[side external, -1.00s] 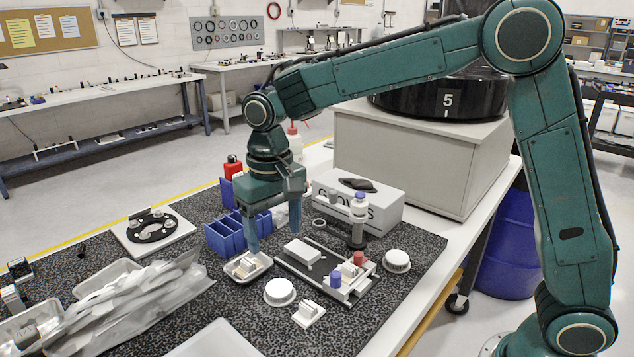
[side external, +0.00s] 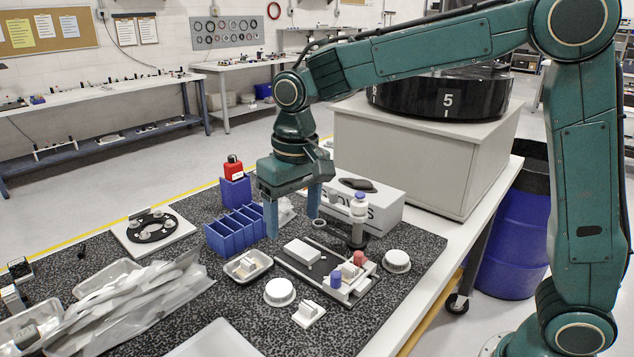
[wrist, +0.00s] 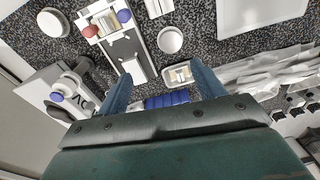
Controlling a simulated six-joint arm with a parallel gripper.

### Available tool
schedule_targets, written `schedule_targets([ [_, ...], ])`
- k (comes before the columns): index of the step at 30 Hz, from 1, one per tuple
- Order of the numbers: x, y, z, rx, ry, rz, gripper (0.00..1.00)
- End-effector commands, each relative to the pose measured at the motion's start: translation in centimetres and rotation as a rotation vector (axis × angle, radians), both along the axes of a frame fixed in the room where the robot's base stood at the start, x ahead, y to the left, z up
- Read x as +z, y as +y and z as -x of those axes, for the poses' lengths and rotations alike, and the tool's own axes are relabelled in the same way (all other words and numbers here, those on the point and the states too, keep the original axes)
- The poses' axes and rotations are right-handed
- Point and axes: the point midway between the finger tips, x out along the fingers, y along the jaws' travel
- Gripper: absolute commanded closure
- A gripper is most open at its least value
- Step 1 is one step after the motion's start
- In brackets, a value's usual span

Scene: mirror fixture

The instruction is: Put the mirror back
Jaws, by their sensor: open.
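The fixture (side external: 312,272) is a long grey plate on the dark speckled mat. It carries a white block (side external: 302,251) and a pale mount with a red knob (side external: 359,258) and a blue knob (side external: 336,279); it also shows in the wrist view (wrist: 138,72). A small white tray (side external: 232,277) left of it holds a pale blocky part (side external: 245,266). I cannot tell which piece is the mirror. My gripper (side external: 293,227) is open and empty, pointing down above the mat behind the fixture. Its fingers also show in the wrist view (wrist: 163,88), with the tray beyond them.
A vial on a dark stand (side external: 357,232) rises behind the fixture. Round white lids (side external: 279,292) (side external: 397,261) and a small white block (side external: 308,314) lie around.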

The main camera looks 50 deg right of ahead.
Motion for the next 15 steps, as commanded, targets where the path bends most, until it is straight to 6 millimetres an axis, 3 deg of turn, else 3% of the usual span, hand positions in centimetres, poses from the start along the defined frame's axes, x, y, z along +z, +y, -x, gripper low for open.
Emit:
schedule_targets([
  [6,3.0,-3.1,3.8,0.015,-0.08,-0.014,0.32],
  [15,5.3,-6.8,9.8,0.038,-0.191,-0.017,0.32],
])
